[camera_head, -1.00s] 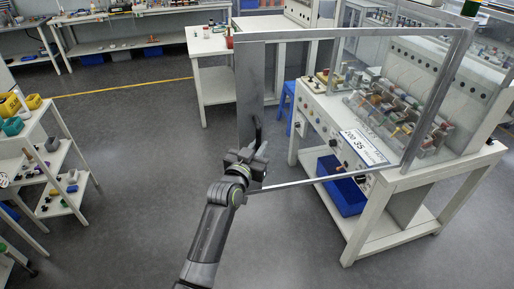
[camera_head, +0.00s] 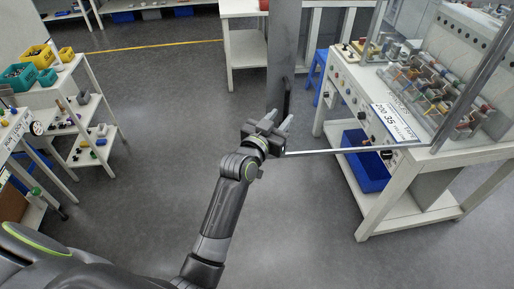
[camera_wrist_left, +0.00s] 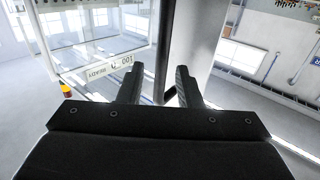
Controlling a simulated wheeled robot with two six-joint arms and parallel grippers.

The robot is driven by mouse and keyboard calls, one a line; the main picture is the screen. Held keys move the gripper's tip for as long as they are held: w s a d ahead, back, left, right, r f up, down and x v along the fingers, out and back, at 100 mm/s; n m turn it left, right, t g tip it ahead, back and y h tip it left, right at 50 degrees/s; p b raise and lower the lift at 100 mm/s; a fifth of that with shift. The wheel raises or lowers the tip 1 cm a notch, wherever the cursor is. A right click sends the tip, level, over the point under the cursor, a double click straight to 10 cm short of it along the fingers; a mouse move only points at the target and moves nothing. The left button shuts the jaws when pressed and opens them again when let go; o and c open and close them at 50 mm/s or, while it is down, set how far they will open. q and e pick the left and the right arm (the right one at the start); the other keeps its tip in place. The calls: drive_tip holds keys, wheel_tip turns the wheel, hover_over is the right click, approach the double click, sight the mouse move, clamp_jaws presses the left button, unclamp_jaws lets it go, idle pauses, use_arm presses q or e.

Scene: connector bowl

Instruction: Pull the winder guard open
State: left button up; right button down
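The winder guard (camera_head: 350,150) is a clear panel in a metal frame. It stands swung out from the bench on the right. A grey upright plate (camera_head: 283,45) at its left edge carries a black handle (camera_head: 287,92). My left gripper (camera_head: 281,119) is just below and in front of the handle, with its fingers apart. In the left wrist view, the fingers (camera_wrist_left: 158,88) are spread, with a dark strip of the handle (camera_wrist_left: 160,55) between or beyond them. I cannot tell whether they touch it. My right gripper is not in view.
The white winder bench (camera_head: 385,205) has a number sign (camera_head: 393,122) and a blue bin (camera_head: 365,165) below. Shelves (camera_head: 85,115) with small parts stand at left. The floor (camera_head: 165,110) between is clear.

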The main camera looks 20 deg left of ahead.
use_arm(q)
drive_tip(key=s+a+b, duration=0.2)
drive_tip(key=s+b, duration=0.1)
drive_tip(key=s, duration=0.9)
drive_tip(key=shift+s+a, duration=0.15)
drive_tip(key=shift+s, duration=0.1)
wheel_tip(320, 180, down, 20)
drive_tip(key=w+a+n+g+y, duration=0.1)
drive_tip(key=g, duration=0.3)
drive_tip(key=s+a+f+g+y, duration=0.15)
drive_tip(key=s+f, duration=0.25)
drive_tip(key=f, duration=0.7)
drive_tip(key=s+a+f+g, duration=0.2)
drive_tip(key=s+f+g, duration=0.15)
drive_tip(key=f, duration=0.65)
drive_tip(key=s+a+f+g, duration=0.2)
drive_tip(key=s+f, duration=0.5)
drive_tip(key=s, duration=0.4)
drive_tip(key=s+a+f+n+g+y, duration=0.1)
drive_tip(key=s+a+f+g, duration=0.2)
drive_tip(key=s+f, duration=0.4)
drive_tip(key=s+a+f+g+y, duration=0.1)
drive_tip(key=s+a+f, duration=0.3)
drive_tip(key=s, duration=1.3)
wheel_tip(320, 180, down, 3)
drive_tip(key=shift+a+r+n+g, duration=0.1)
drive_tip(key=shift+a+n+g, duration=0.25)
drive_tip(key=shift+g, duration=0.35)
drive_tip(key=shift+w+d, duration=0.1)
